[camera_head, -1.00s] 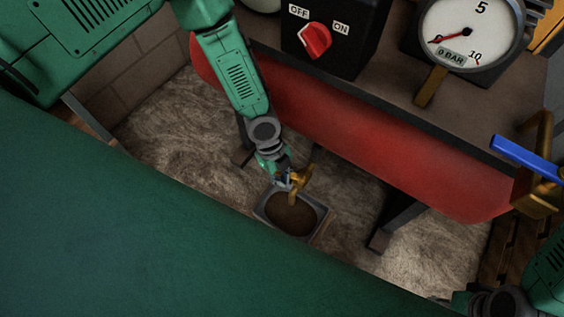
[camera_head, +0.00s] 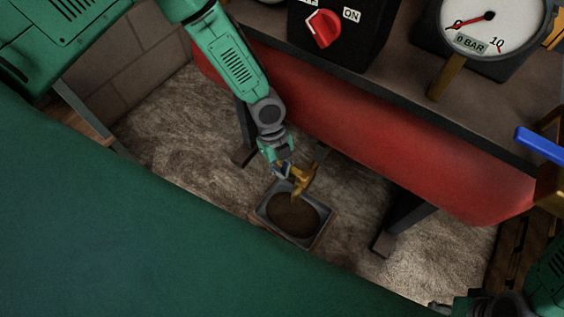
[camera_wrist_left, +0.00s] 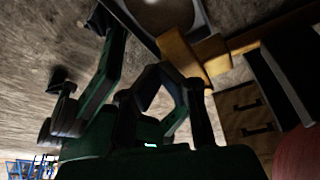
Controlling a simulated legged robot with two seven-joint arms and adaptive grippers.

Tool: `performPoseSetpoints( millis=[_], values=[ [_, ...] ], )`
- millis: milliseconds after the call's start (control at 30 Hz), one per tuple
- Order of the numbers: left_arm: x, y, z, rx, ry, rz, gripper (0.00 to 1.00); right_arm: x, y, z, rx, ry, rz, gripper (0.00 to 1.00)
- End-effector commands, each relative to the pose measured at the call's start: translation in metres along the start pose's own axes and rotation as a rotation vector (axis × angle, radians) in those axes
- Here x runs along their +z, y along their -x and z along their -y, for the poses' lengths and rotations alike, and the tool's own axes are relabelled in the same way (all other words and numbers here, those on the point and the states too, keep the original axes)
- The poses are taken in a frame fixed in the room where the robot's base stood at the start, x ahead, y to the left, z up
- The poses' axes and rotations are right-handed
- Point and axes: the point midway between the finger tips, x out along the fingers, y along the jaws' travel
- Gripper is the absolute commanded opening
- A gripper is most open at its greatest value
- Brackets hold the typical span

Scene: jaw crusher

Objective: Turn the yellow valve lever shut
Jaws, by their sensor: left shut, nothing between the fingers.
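The yellow-brass valve with its lever (camera_head: 304,178) hangs under the red tank (camera_head: 370,135), above a grey tray (camera_head: 312,238). My left gripper (camera_head: 284,173) is shut with nothing between its fingers, right against the left side of the valve. In the left wrist view the yellow lever part (camera_wrist_left: 185,52) lies just beyond the fingertips (camera_wrist_left: 168,70); whether they touch it I cannot tell. The gripper hides part of the valve in the head view. My right gripper (camera_head: 440,305) shows only partly at the bottom right edge, and its fingers are unclear.
A second brass valve with a blue handle (camera_head: 540,146) is at the right. A black box with a red OFF/ON knob (camera_head: 323,28) and a gauge reading 0 bar (camera_head: 490,22) are above the tank. A dark tank leg (camera_head: 405,225) stands right of the tray.

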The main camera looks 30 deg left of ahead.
Motion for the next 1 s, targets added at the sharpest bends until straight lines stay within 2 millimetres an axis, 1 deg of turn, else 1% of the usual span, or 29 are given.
performPoseSetpoints(
  millis=[33, 367, 467, 700, 800, 900, 1000],
  values=[
    [0.002, 0.004, 0.012, -0.029, -0.004, 0.004, 0.00, 0.000, 0.000, 0.000, 0.000, 0.000, 0.000, 0.40],
    [0.001, 0.007, 0.014, -0.032, -0.005, 0.005, 0.00, 0.001, 0.000, 0.000, -0.001, 0.000, -0.002, 0.40],
    [0.002, 0.017, 0.013, -0.032, -0.004, 0.006, 0.00, 0.001, 0.000, 0.000, -0.001, 0.000, -0.002, 0.40],
    [0.002, 0.056, 0.006, -0.019, -0.003, 0.004, 0.00, 0.001, 0.001, 0.000, 0.000, 0.000, -0.003, 0.40],
    [0.002, 0.068, 0.004, -0.015, -0.001, 0.003, 0.00, 0.001, 0.001, 0.000, 0.000, 0.000, -0.003, 0.40],
    [0.002, 0.074, 0.002, -0.009, -0.001, 0.002, 0.00, 0.001, 0.001, 0.000, 0.000, 0.000, -0.003, 0.40],
    [0.001, 0.076, 0.002, -0.007, -0.002, 0.001, 0.00, 0.001, 0.001, 0.000, 0.000, 0.000, -0.003, 0.40]
  ],
)
